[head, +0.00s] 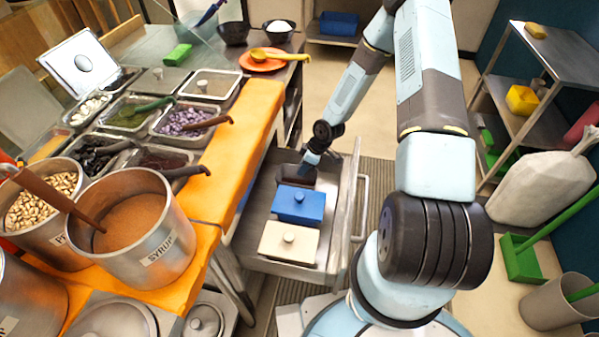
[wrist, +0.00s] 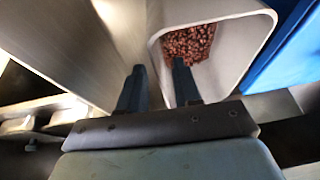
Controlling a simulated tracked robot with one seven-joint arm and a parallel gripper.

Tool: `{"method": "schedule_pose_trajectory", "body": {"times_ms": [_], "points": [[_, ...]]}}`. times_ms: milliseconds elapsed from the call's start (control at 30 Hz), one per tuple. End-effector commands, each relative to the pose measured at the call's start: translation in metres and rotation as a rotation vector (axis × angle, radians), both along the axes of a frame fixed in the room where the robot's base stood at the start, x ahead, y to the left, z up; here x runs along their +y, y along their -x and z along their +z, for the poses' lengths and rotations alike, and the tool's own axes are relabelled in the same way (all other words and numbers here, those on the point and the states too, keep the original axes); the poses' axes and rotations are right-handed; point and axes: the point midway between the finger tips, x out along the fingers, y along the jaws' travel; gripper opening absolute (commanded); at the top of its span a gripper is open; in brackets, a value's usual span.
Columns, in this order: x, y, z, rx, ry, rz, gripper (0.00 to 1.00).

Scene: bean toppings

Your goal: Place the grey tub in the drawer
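The grey tub (wrist: 232,32) is open-topped, with reddish-brown beans in it, in the wrist view. In the head view a dark grey shape at the drawer's far end, behind the blue lidded tub (head: 298,204), seems to be it, partly hidden by my gripper (head: 308,167). The drawer (head: 338,213) is pulled out. In the wrist view my gripper (wrist: 158,82) straddles the tub's left wall, one finger outside and one inside. The fingers are apart, with some space showing beside the wall; contact is not clear.
A cream lidded tub (head: 289,241) sits at the near end of the drawer. The orange-topped counter (head: 238,135) with pans and a syrup pot (head: 150,245) runs along the left. A metal shelf (head: 560,65) stands at the right. Open floor lies beyond the drawer.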

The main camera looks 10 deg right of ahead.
Motion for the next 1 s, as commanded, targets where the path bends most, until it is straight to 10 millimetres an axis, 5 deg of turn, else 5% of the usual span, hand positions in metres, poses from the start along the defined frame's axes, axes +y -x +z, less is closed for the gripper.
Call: {"method": "schedule_pose_trajectory", "body": {"times_ms": [300, 800, 1000], "points": [[-0.022, 0.006, 0.053, -0.002, 0.000, -0.002, 0.33], [-0.032, 0.007, 0.079, 0.000, 0.014, -0.005, 0.33], [-0.051, 0.004, 0.116, 0.003, 0.102, -0.054, 0.33]]}}
